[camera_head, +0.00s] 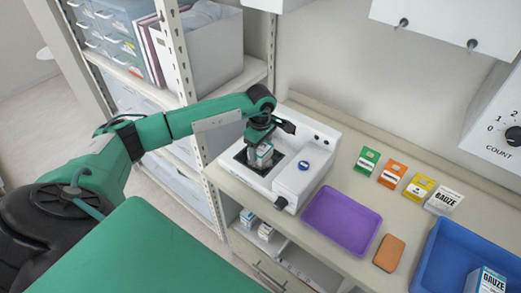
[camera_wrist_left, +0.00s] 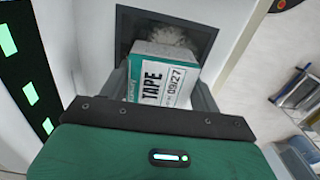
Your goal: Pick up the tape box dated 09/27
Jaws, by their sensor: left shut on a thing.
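The tape box (camera_wrist_left: 160,84) is white and teal, printed "TAPE" and "09/27", and shows between the fingers in the left wrist view. My left gripper (camera_head: 262,158) is shut on it, over the dark square recess of the white machine (camera_head: 318,150) in the head view. The box (camera_head: 265,151) is small and partly covered by the fingers there. In the left wrist view the dark recess (camera_wrist_left: 126,24) lies behind the box; I cannot tell whether the box still touches it. My right gripper is not in view.
A purple tray (camera_head: 342,219) and an orange block (camera_head: 389,253) lie right of the machine. Several coloured packets, including a green one (camera_head: 367,160), stand behind. A blue bin (camera_head: 428,270) holds a gauze box (camera_head: 485,281). Metal shelving (camera_head: 180,60) stands close left of the machine.

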